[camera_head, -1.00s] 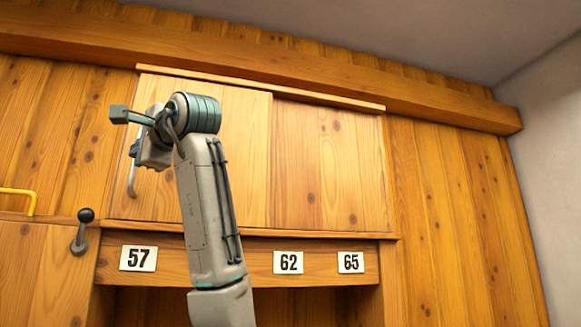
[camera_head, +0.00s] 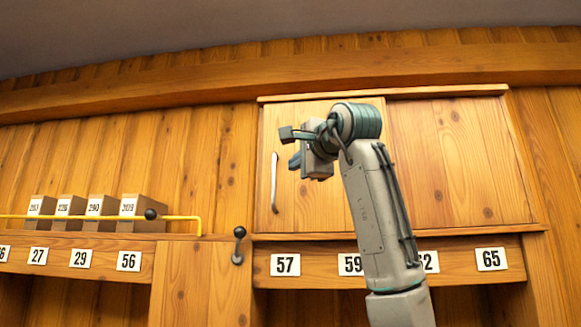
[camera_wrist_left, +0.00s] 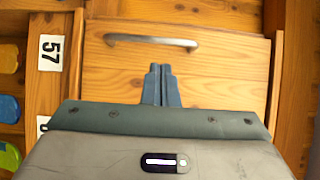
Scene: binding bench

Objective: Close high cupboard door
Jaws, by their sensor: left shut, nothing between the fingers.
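The high cupboard's light wooden door panel (camera_head: 345,210) has a curved metal handle (camera_head: 274,183) near its left edge. The panel lies flat against the cupboard front, beside a darker panel (camera_head: 460,165) on the right. I see no open gap. My left gripper (camera_head: 294,160) is in front of the door, just right of the handle, shut and empty. In the left wrist view its closed fingers (camera_wrist_left: 160,72) point at the door panel (camera_wrist_left: 220,72), and the handle (camera_wrist_left: 150,41) lies beyond the tips, apparently untouched. My arm hides part of the door. My right gripper is not in view.
A thick beam (camera_head: 300,77) runs above the cupboard. A numbered rail (camera_head: 330,265) runs below it. A black-knobbed lever (camera_head: 238,245) sits at lower left. Farther left, small boxes (camera_head: 103,207) stand behind a yellow bar (camera_head: 180,219).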

